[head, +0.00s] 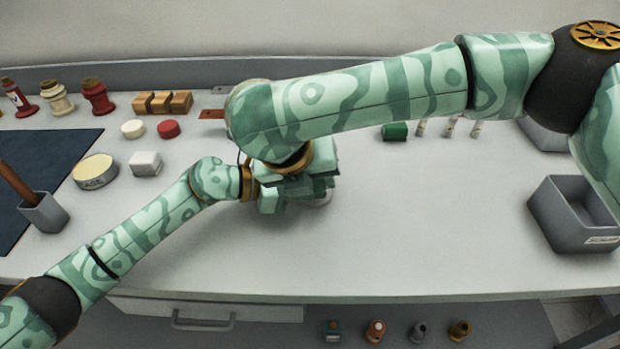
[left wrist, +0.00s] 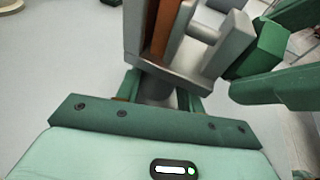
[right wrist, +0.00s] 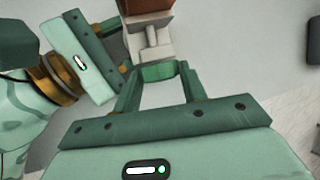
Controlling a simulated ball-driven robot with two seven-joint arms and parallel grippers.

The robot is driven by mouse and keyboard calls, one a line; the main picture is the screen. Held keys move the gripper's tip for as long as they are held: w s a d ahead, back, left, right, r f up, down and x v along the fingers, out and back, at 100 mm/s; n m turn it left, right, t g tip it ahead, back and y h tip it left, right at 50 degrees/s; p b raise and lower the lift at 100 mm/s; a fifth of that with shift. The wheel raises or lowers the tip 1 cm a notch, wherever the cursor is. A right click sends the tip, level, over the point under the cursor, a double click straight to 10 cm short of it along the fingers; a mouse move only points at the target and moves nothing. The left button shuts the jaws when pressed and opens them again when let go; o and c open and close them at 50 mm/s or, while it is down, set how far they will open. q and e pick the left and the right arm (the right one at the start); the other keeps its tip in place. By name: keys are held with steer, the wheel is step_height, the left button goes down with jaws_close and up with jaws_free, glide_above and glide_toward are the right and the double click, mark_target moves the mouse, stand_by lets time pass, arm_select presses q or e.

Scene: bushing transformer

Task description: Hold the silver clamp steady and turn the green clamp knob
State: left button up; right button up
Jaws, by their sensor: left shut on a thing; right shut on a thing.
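The silver clamp (left wrist: 172,70) fills the upper middle of the left wrist view, with a brown piece (left wrist: 163,28) in its jaws. My left gripper (left wrist: 160,92) is shut on the clamp's lower part. The green clamp knob (left wrist: 258,50) sits at the end of the clamp's screw. My right gripper (right wrist: 158,74) is shut on the knob, which shows between its fingertips in the right wrist view. The clamp's screw (right wrist: 150,42) runs from the knob toward the brown piece. In the head view my right arm and grippers hide most of the clamp.
In the head view a grey bin (head: 560,235) stands at the right, and a green cylinder (head: 395,131) lies behind. A round tin (head: 95,171) and a white block (head: 145,163) stand at the left. The table's right middle is clear.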

steer(key=y, duration=0.2)
steer(key=m+y, duration=0.1)
steer(key=y, duration=0.1)
steer(key=shift+d, duration=0.35)
steer(key=shift+d+m+y, duration=0.15)
steer(key=shift+m+y, duration=0.15)
steer(key=shift+y, duration=1.5)
steer(key=o, duration=0.7)
steer(key=v, duration=1.2)
steer(key=shift+d, duration=0.15)
steer(key=shift+f, duration=0.1)
